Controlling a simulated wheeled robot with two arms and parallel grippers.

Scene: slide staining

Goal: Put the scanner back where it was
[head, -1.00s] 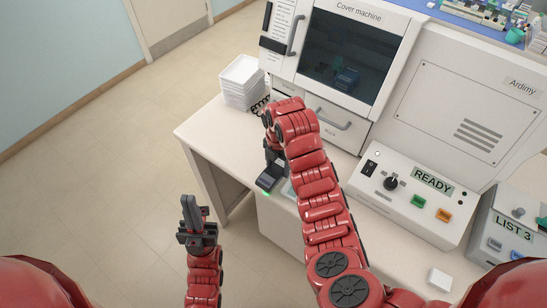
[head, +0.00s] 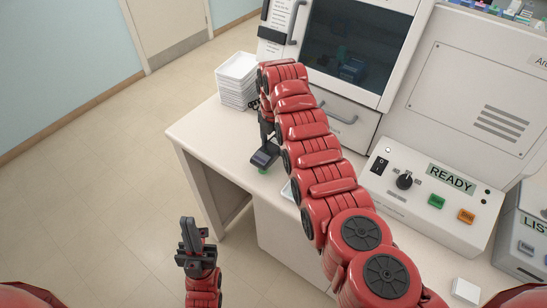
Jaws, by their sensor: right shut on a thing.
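The scanner (head: 264,158) is a small dark device with a green glow under its front edge. It is at the end of my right arm, over the left part of the white counter (head: 205,135). My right gripper (head: 268,141) is shut on it; the arm's red links partly hide the fingers. I cannot tell whether the scanner touches the counter. My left gripper (head: 190,236) is low in the view, over the floor in front of the counter. Its fingers point up and look closed together, with nothing between them.
A stack of white trays (head: 237,82) stands at the counter's back left, close to a dark rack (head: 254,104) mostly hidden by my arm. The cover machine (head: 355,50) stands behind. A control box reading READY (head: 450,178) is on the right. A pale dish (head: 287,191) is partly hidden by my arm.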

